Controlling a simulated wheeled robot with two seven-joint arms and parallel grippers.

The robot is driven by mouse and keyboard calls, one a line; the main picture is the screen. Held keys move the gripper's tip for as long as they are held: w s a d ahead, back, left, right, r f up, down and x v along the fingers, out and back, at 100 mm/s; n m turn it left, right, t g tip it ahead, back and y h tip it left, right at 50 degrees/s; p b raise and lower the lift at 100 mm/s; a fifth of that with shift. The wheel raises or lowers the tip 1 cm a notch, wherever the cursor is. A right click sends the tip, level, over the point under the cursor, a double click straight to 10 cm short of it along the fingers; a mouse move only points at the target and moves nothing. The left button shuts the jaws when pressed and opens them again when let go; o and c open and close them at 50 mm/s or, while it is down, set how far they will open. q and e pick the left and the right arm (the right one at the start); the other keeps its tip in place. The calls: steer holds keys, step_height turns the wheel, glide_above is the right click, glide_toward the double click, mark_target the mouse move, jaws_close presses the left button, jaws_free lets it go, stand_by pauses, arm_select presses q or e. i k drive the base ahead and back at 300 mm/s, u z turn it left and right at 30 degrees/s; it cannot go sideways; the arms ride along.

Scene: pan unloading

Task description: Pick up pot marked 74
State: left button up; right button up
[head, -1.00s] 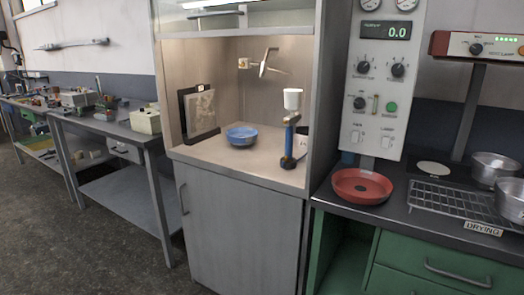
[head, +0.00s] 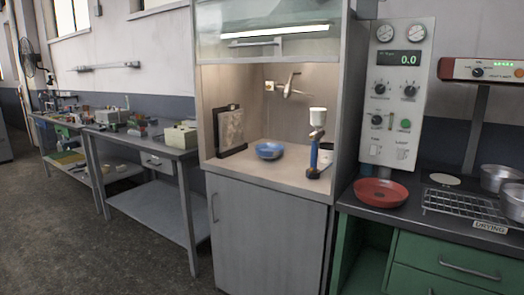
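Two silver metal pots stand at the right edge of the head view, on the dark counter by the drying rack. One pot (head: 500,178) is farther back; the other pot (head: 512,203) is nearer and cut off by the picture edge. I can read no number on either pot, so I cannot tell which is marked 74. A red pan (head: 380,192) sits on the same counter, left of the wire rack (head: 462,205) with its "DRYING" label (head: 490,227). Neither of my grippers is in view.
Green drawers (head: 446,262) sit under the right counter. Workbenches line the left wall; the floor (head: 90,250) before them is clear.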

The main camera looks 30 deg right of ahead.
mark_target(330, 153)
steer(key=u, duration=0.4)
steer(key=i, duration=1.75)
steer(key=z, duration=1.2)
steer(key=i, duration=0.8)
steer(key=z, duration=0.95)
